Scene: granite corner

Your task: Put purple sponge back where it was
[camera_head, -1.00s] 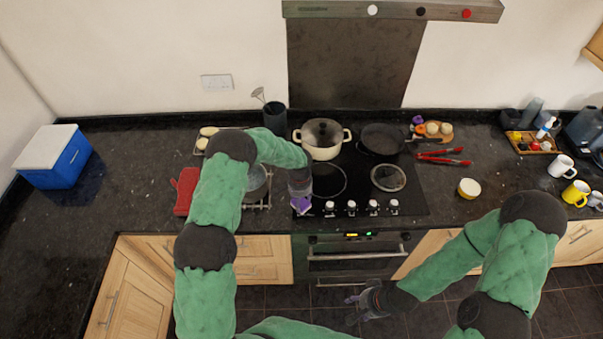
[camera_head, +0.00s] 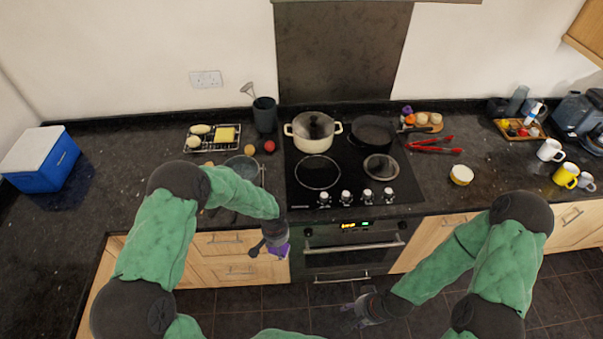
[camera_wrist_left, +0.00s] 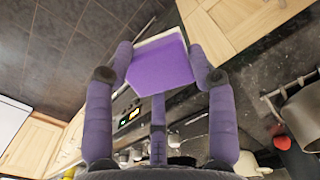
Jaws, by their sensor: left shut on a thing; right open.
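My left gripper (camera_head: 270,247) is shut on the purple sponge (camera_head: 282,250) and holds it in front of the counter's front edge, near the left side of the oven. In the left wrist view the sponge (camera_wrist_left: 160,68) sits between the fingers, with a pale layer along its far edge. My right gripper (camera_head: 357,308) is open and empty, low over the floor in front of the oven.
The black hob (camera_head: 350,180) carries a cream pot (camera_head: 313,140) and a dark pan (camera_head: 373,134).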

